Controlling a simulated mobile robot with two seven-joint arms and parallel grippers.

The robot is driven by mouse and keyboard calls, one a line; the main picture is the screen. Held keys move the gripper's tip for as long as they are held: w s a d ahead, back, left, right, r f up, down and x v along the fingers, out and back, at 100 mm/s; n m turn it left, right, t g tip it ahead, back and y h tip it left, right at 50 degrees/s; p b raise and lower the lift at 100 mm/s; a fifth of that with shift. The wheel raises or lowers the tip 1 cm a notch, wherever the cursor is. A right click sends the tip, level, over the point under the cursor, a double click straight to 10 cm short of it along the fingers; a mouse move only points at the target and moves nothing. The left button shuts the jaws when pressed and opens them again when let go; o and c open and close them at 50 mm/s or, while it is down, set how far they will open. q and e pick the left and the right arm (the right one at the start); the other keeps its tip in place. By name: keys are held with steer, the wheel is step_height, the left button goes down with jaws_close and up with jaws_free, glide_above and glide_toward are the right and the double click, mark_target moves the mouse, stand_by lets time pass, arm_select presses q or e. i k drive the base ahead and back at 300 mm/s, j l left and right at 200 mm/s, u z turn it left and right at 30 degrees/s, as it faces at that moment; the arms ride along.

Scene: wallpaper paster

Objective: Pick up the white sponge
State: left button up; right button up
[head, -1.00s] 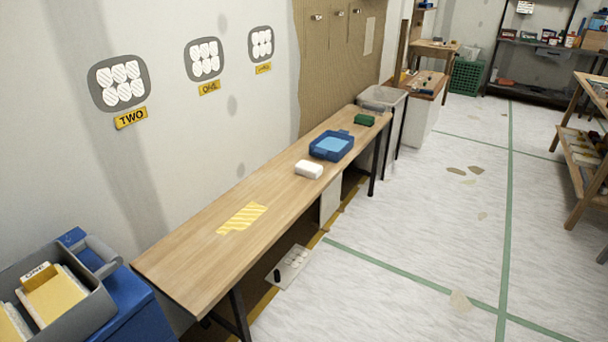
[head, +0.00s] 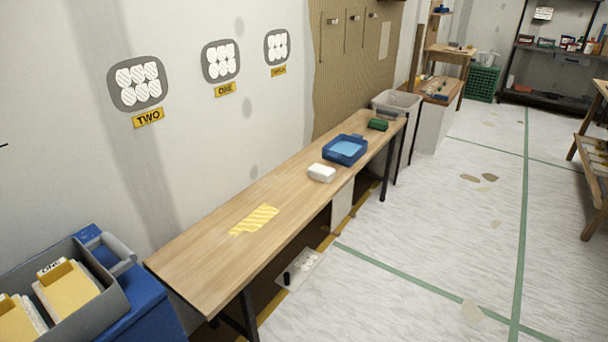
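The white sponge (head: 321,173) is a small white block with rounded edges. It lies on the long wooden table (head: 203,260), near the front edge and in front of the blue tray (head: 345,151). Nothing covers or touches it that I can see. Neither of my grippers shows in the head view.
A green block (head: 378,125) lies at the table's far end, and a striped yellow patch (head: 254,219) marks its near half. A blue cart with a grey bin (head: 62,313) stands at the lower left. Open pale floor (head: 430,225) lies right of the table.

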mark_target(324, 174)
steer(key=i+u, duration=0.1)
steer(key=u, duration=0.3)
steer(key=l+u, duration=0.15)
steer(key=u, duration=0.25)
steer(key=i+l+u, duration=0.1)
steer(key=u, duration=0.3)
steer(key=i+l+u, duration=0.15)
steer(key=l+u, duration=0.45)
steer(key=l, duration=0.25)
steer(key=i+l+u, duration=0.1)
steer(key=l+u, duration=0.15)
steer(key=l, duration=0.65)
steer(key=l+u, duration=0.25)
steer(key=l, duration=2.95)
